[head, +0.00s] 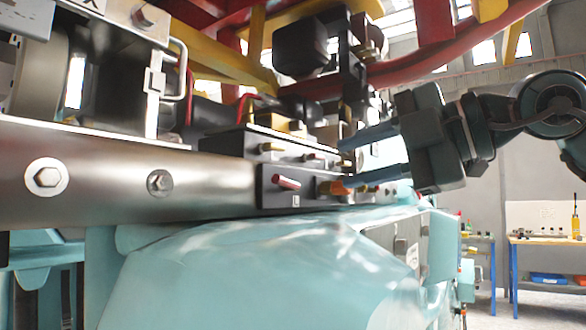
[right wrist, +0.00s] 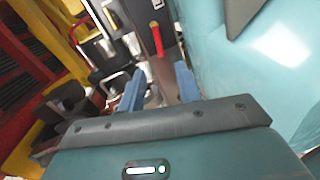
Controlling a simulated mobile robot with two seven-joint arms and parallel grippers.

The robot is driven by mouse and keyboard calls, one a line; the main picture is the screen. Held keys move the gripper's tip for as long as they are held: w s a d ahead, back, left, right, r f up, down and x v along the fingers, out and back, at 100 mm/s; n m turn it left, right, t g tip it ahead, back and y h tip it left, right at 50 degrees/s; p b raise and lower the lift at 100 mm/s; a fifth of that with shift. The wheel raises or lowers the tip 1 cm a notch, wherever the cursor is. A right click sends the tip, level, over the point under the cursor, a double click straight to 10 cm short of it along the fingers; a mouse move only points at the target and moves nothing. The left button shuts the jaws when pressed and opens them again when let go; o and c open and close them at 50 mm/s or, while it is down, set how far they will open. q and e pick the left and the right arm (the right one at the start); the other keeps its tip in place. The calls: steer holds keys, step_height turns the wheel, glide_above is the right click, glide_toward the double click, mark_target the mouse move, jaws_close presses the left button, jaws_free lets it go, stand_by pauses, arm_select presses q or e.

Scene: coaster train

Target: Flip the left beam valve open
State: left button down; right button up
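A dark valve block marked "L" (head: 310,186) is mounted at the right end of the steel beam. A small red lever (head: 286,182) sticks out of it above the letter, and an orange-tipped fitting (head: 335,188) sits to its right. My right gripper (head: 345,164) comes in from the right, its blue fingers apart, with tips close to the block's right part. In the right wrist view a red lever (right wrist: 157,40) lies just beyond the open fingertips (right wrist: 160,70), roughly in line with the gap. Nothing is visibly held. My left gripper is out of view.
The steel beam (head: 110,178) runs across the left. A glossy teal body (head: 240,262) bulges below the block. Brass fittings (head: 270,147) sit just above it, with red and yellow frames overhead. A workbench (head: 548,240) stands far right.

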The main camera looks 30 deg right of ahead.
mark_target(286, 180)
steer(key=p+x, duration=0.2)
steer(key=x, duration=0.7)
steer(key=shift+w+a, duration=0.2)
steer(key=shift+w, duration=0.1)
jaws_close()
